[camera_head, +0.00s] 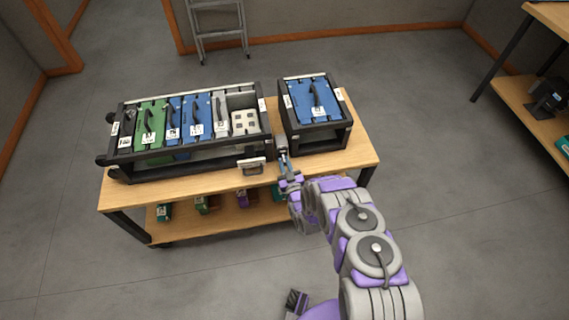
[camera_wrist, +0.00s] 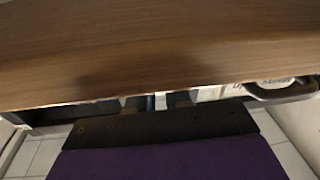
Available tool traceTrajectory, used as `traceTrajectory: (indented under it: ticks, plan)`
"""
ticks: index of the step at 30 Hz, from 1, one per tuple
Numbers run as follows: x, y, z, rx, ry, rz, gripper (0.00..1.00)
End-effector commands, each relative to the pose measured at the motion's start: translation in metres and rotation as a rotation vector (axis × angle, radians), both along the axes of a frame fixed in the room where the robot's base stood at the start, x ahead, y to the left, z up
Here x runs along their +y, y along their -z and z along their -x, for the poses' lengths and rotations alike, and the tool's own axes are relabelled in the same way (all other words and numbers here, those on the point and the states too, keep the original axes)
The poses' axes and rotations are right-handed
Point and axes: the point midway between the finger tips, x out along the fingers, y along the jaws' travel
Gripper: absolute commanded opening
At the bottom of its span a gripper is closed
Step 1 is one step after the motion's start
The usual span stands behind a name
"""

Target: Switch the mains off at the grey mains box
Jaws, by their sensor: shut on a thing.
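A small grey box (camera_head: 282,143), which looks like the mains box, sits at the table's front, between the two black racks. My gripper (camera_head: 285,168) reaches up to its near side from the front edge. It is shut on a narrow part there, probably the switch lever. The fingers hide most of this part, and I cannot read the switch's position. In the wrist view, my gripper (camera_wrist: 157,102) shows as dark fingers close together, with a narrow bluish sliver between them, by the wooden edge.
The left rack (camera_head: 190,165) holds green, blue and grey modules with handles; the right rack (camera_head: 317,132) holds one blue module. A pale plate with a dark handle (camera_head: 251,166) is just left of my gripper. Several items lie on the table's lower shelf (camera_head: 222,219).

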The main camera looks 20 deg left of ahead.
Motion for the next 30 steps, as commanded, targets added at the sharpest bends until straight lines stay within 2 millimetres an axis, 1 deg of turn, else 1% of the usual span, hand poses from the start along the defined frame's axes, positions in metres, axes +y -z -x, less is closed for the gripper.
traceTrajectory:
  ticks: [8,9,16,30]
  plan:
    - [0.0000,0.0008,0.0008,-0.003,0.000,-0.001,0.00]
    - [0.0001,0.0009,0.0008,-0.003,0.000,-0.001,0.22]
    - [0.0000,0.0004,0.0006,-0.004,0.001,-0.002,0.44]
    - [-0.0026,0.0005,0.0030,-0.004,0.000,-0.003,0.44]
